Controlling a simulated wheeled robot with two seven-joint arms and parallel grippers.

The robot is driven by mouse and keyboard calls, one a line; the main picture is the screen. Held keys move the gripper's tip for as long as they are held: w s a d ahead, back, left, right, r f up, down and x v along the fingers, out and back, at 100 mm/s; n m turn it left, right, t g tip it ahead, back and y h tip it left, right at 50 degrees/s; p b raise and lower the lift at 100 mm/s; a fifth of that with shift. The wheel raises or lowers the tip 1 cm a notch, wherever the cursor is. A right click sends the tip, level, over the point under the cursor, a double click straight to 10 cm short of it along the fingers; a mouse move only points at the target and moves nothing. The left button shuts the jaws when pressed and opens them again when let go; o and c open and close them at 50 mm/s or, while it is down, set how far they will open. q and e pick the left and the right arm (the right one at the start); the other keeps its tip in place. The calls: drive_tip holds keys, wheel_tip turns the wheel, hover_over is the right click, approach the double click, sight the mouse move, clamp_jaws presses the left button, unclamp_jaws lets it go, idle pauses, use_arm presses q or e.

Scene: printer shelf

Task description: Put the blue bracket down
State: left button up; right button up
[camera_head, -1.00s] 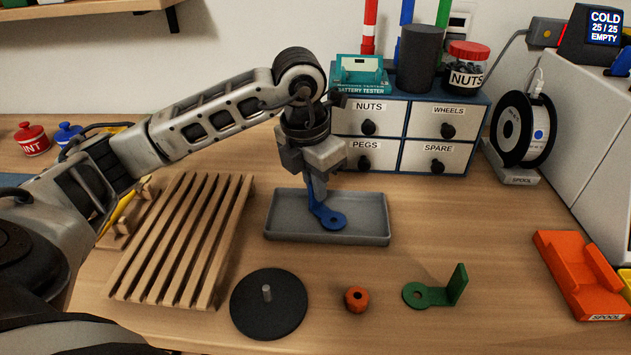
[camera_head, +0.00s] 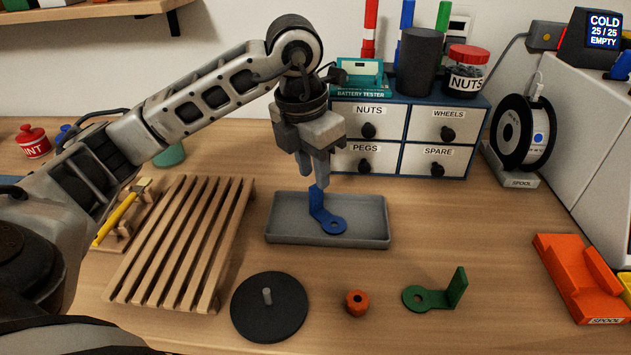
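The blue bracket (camera_head: 328,222) rests in the grey tray (camera_head: 377,240). Its ring end lies flat on the tray floor and its other plate stands upright. My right gripper is not in view.
A slatted wooden rack (camera_head: 185,240) stands left of the tray. In front are a black disc with a peg (camera_head: 285,315), an orange nut (camera_head: 357,302) and a green bracket (camera_head: 435,296). A labelled drawer unit (camera_head: 408,138) stands behind.

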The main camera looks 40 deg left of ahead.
use_arm(q)
wheel_tip(320, 180, up, 8)
drive_tip(key=s+p, duration=0.1)
drive_tip(key=shift+f, duration=0.25)
drive_tip(key=shift+a, duration=0.1)
